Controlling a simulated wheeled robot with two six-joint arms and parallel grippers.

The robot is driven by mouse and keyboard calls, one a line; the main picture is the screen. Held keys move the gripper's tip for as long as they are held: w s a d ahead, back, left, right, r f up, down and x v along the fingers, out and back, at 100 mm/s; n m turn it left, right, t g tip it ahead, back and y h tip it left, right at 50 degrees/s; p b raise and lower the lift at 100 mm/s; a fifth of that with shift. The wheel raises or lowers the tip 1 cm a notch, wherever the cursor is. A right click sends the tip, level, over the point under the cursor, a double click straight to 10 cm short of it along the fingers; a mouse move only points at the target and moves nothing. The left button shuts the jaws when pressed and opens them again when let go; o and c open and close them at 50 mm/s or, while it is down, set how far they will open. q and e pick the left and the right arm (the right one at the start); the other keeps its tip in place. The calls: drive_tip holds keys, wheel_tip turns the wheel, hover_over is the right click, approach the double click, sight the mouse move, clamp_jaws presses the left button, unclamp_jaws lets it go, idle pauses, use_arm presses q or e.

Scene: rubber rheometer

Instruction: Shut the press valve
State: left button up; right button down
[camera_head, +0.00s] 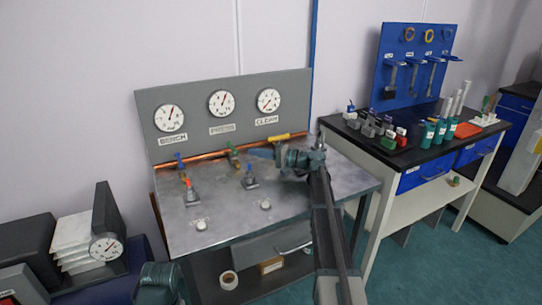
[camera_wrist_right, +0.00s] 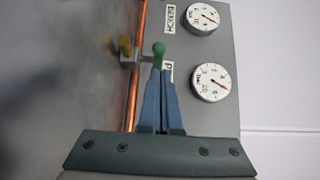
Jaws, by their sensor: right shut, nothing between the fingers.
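The valve with the green handle (camera_head: 233,157) sits on the copper pipe below the middle gauge (camera_head: 221,103), labelled PRESS. In the right wrist view its green knob (camera_wrist_right: 159,48) is at my fingertips, and the handle stands across the pipe (camera_wrist_right: 138,95). My right gripper (camera_head: 255,152) is shut and empty, its blue fingers pointing left at this valve. It also shows in the right wrist view (camera_wrist_right: 160,72), tips close to the knob; I cannot tell whether they touch. My left gripper's fingers are not in view.
A blue-handled valve (camera_head: 179,160) is left on the pipe, a yellow-handled one (camera_head: 282,137) right. Two small valves (camera_head: 191,192) (camera_head: 250,178) stand on the metal bench top (camera_head: 235,215). A black-topped table (camera_head: 425,152) with tools stands right.

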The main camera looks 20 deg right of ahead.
sight(235, 149)
drive_tip(key=shift+x, duration=2.05)
drive_tip(key=shift+s+a, duration=0.1)
drive_tip(key=shift+s, duration=0.05)
drive_tip(key=shift+m+t+h, duration=0.4)
drive_tip(key=shift+t+h, duration=0.1)
